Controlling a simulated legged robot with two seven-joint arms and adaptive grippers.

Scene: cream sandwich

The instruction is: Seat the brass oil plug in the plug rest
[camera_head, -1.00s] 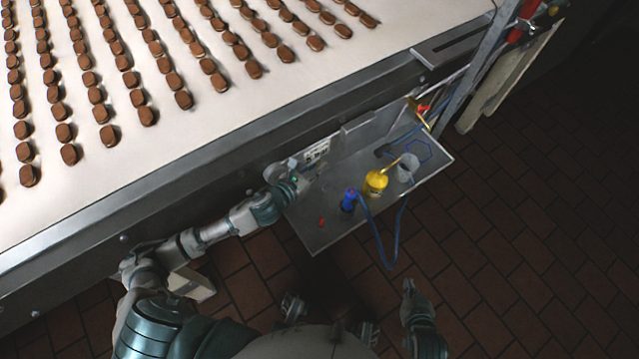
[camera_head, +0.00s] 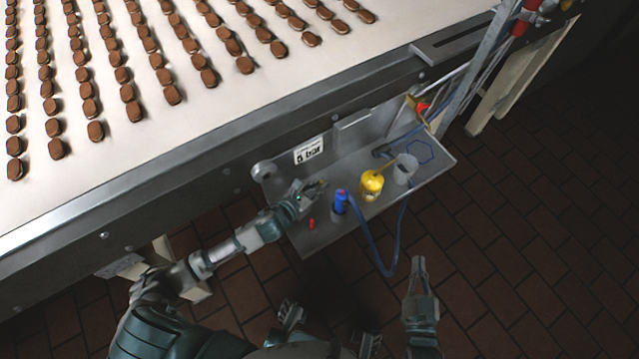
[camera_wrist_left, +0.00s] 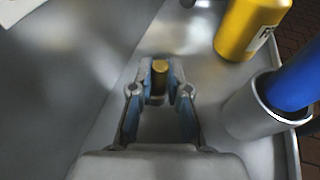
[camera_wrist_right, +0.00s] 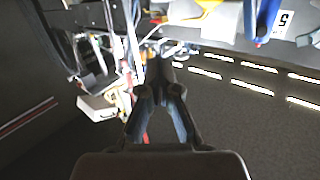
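The brass oil plug (camera_wrist_left: 160,68) shows as a small gold round end between my left fingertips in the left wrist view. My left gripper (camera_wrist_left: 160,78) is closed on it, low over the grey metal tray (camera_head: 324,232). In the head view my left gripper (camera_head: 320,186) is left of the blue bottle, and the plug is too small to make out clearly. My right gripper (camera_head: 418,262) is empty, off the tray's front right side; its fingers are together in the right wrist view (camera_wrist_right: 160,62). I cannot tell which fitting is the plug rest.
A small red piece (camera_head: 311,223) lies near the left edge. The conveyor (camera_head: 204,110) runs behind.

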